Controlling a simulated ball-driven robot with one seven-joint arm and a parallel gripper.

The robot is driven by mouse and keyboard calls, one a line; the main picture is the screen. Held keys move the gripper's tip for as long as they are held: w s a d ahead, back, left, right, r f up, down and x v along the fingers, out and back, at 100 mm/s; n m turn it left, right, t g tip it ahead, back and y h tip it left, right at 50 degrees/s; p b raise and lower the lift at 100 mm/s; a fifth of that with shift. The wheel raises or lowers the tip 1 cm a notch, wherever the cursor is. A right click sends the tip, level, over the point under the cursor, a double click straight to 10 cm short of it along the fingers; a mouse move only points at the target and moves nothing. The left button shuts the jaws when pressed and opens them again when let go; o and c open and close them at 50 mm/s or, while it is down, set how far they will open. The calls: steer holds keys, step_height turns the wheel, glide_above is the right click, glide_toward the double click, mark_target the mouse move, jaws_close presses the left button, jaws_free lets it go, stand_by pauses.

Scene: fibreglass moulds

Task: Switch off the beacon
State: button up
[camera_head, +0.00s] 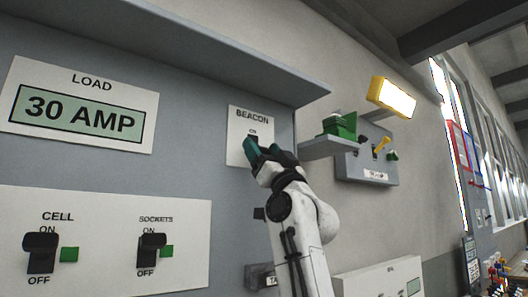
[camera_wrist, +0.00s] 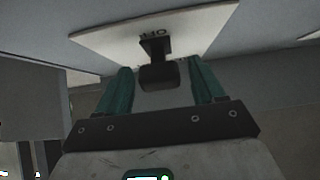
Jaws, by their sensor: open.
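The white BEACON plate (camera_head: 250,122) is on the grey-blue panel in the head view, with ON printed above its switch. My gripper (camera_head: 258,148) is in front of the plate's lower part and hides the switch and any lamp there. In the wrist view the plate (camera_wrist: 190,22) is at the top, with the black beacon switch (camera_wrist: 157,75) sticking out from it. My gripper (camera_wrist: 161,82) is open, its two teal fingers on either side of the switch with gaps visible. The lettering by the switch's base is partly hidden, and I cannot tell the switch's position surely.
A LOAD display (camera_head: 80,107) reads 30 AMP. Below it are the black CELL switch (camera_head: 41,252) and SOCKETS switch (camera_head: 150,249), each beside a green square. A ledge (camera_head: 210,50) overhangs the panel. A shelf (camera_head: 330,147) with a green object juts out at right.

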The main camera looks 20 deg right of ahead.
steer(key=shift+f, duration=0.1)
steer(key=b+v, duration=0.3)
steer(key=v, duration=0.7)
steer(key=shift+s+f, duration=0.25)
steer(key=shift+f, duration=0.05)
steer(key=shift+d, duration=0.1)
